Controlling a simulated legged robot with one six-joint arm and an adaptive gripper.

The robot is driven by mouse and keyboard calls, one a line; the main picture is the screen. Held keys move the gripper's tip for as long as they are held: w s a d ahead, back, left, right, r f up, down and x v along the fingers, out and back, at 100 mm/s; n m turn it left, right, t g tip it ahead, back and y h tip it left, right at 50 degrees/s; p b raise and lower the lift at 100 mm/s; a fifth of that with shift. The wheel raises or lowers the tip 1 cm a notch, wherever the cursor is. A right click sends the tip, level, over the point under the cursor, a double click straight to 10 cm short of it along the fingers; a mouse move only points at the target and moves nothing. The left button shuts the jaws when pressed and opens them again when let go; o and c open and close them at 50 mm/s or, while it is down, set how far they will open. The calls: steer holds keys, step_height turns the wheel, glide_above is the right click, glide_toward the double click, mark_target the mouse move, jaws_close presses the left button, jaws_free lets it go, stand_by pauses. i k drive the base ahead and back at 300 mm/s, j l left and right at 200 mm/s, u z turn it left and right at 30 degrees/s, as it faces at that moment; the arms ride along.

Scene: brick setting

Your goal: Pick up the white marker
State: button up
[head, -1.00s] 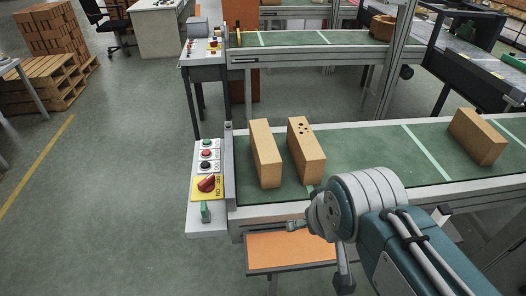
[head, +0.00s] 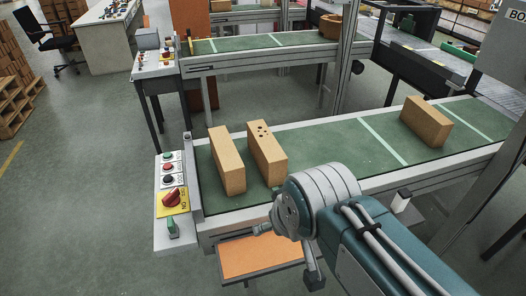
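My gripper (head: 287,252) hangs at the end of my arm, in front of the near conveyor's front edge and partly over the orange panel. Its two fingers stand apart, one pointing left and one pointing down, and I see nothing between them. My arm hides part of the conveyor's front side and the floor behind it.
Two tan bricks (head: 227,160) (head: 267,153) stand on the left end of the near green conveyor (head: 330,150). Another brick (head: 426,122) lies farther right. A control box (head: 172,200) with buttons is at its left end. Open floor (head: 80,220) lies left.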

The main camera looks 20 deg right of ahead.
mark_target(403, 196)
steer(key=l+z, duration=0.1)
steer(key=z, duration=1.7)
steer(key=i+l+u, duration=0.45)
steer(key=i+l, duration=0.15)
